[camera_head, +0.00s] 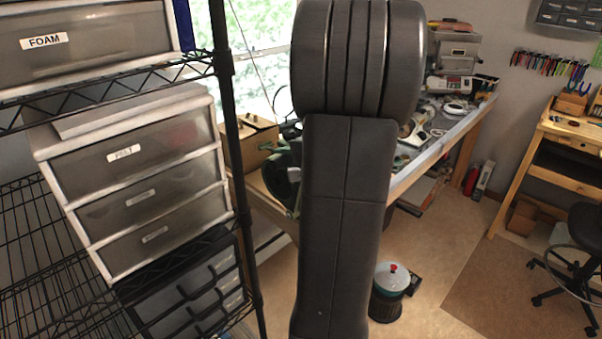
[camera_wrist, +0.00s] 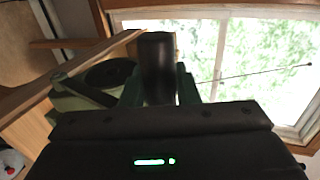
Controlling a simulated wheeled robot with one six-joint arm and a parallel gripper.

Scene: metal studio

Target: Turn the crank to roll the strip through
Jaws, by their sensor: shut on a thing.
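A dark green machine (camera_head: 281,180) stands on the bench in the head view, partly hidden behind my arm. It also shows in the wrist view (camera_wrist: 72,98), with a dark round opening or wheel. A black cylindrical handle (camera_wrist: 157,66), which looks like the crank's grip, stands upright in front of my gripper (camera_wrist: 160,98). My gripper is shut on this handle. The lower part of the handle is hidden by the gripper body. In the head view my gripper is hidden behind my arm. I cannot make out the strip in either view.
A wire shelf (camera_head: 228,150) with drawer units (camera_head: 140,185) stands close at the left. A cardboard box (camera_head: 250,140) sits beside the machine, by the window. The bench (camera_head: 440,148) runs to the back right with tools on it. A bucket (camera_head: 388,295) stands on the floor.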

